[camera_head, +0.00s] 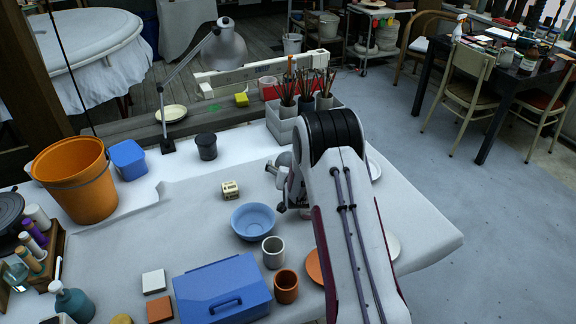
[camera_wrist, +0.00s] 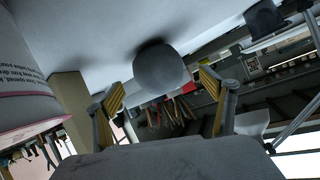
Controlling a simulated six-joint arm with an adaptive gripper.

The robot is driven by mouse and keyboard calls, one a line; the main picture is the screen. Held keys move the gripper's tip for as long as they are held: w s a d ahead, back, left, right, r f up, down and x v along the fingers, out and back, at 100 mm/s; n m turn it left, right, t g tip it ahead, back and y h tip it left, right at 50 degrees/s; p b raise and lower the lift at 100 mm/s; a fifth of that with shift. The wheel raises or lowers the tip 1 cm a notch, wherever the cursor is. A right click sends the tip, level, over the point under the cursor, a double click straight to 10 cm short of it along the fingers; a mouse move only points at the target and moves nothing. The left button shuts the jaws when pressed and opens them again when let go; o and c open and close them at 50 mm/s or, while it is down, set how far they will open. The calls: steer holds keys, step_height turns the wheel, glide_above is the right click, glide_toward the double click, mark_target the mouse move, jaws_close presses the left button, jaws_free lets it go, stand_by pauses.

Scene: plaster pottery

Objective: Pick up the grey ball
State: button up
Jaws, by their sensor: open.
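The grey ball (camera_wrist: 160,70) shows in the wrist view, resting on the pale table top, which is at the top of this tilted picture. My gripper (camera_wrist: 163,93) is open. Its two yellow-padded fingers are spread wide, one to each side of the ball in the picture. The ball appears just beyond the fingertips, and I see no finger touching it. In the head view my gripper (camera_head: 276,188) is low over the table, partly hidden by my arm. I cannot make out the ball there.
A blue bowl (camera_head: 254,221), a small labelled block (camera_head: 230,190) and a grey cup (camera_head: 273,252) stand left of my gripper. A planter box (camera_head: 284,128) is behind it. A large white object with print (camera_wrist: 26,75) is close on the left in the wrist view.

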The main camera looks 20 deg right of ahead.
steer(key=shift+w+f, duration=0.1)
steer(key=shift+f+x, duration=0.25)
steer(key=shift+x, duration=2.1)
steer(key=shift+d, duration=0.1)
steer(key=shift+c, duration=0.5)
steer(key=c, duration=1.9)
steer(key=shift+r, duration=0.1)
steer(key=shift+c, duration=0.4)
steer(key=shift+r, duration=0.15)
